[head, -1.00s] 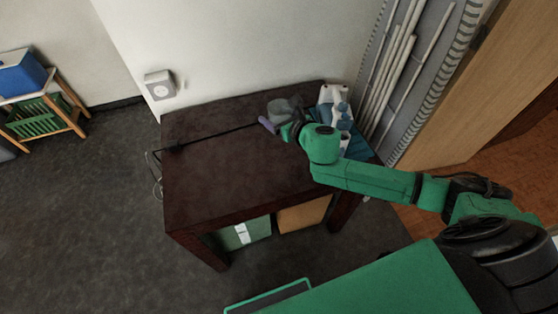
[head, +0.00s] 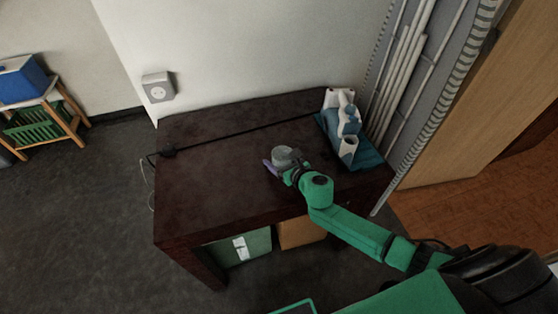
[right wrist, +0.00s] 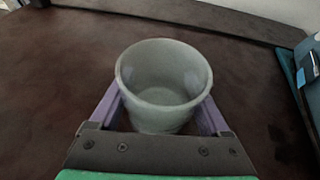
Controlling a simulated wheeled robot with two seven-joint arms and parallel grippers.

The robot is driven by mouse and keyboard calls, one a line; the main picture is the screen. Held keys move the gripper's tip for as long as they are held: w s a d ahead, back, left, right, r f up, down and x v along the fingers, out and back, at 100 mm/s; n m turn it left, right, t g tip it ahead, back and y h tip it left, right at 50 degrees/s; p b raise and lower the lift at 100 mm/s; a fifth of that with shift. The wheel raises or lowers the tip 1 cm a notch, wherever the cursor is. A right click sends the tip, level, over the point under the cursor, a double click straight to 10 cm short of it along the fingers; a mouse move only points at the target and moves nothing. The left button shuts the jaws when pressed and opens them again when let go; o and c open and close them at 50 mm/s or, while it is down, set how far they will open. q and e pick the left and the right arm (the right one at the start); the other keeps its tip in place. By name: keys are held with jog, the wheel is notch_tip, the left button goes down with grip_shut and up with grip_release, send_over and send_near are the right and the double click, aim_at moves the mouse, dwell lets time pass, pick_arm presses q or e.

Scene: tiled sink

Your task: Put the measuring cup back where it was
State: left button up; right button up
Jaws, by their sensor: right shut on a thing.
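The measuring cup (right wrist: 163,72) is a round, greyish translucent cup, upright with its open top facing up in the right wrist view. It also shows in the head view (head: 284,154), above the dark brown table (head: 215,190). My right gripper (head: 279,166) is shut on the cup, with its purple fingers on either side of it in the right wrist view (right wrist: 160,118). I cannot tell whether the cup's base touches the table. My left gripper is not in view.
A blue tray (head: 369,157) with paper rolls and a blue-and-white bottle (head: 348,118) stands at the table's right end. A black cable (head: 235,132) runs along the back. The table's left part is clear. A wall (head: 250,50) stands behind.

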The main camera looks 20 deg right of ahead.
jog(key=shift+f, duration=0.2)
jog(key=o, duration=1.4)
jog(key=shift+s+r, duration=0.15)
jog(key=shift+r, duration=0.2)
jog(key=v, duration=1.1)
jog(key=shift+s+d+p, duration=0.15)
jog(key=shift+s+p, duration=0.1)
jog(key=shift+p, duration=0.15)
jog(key=shift+s+r, duration=0.1)
jog(key=shift+r, duration=0.05)
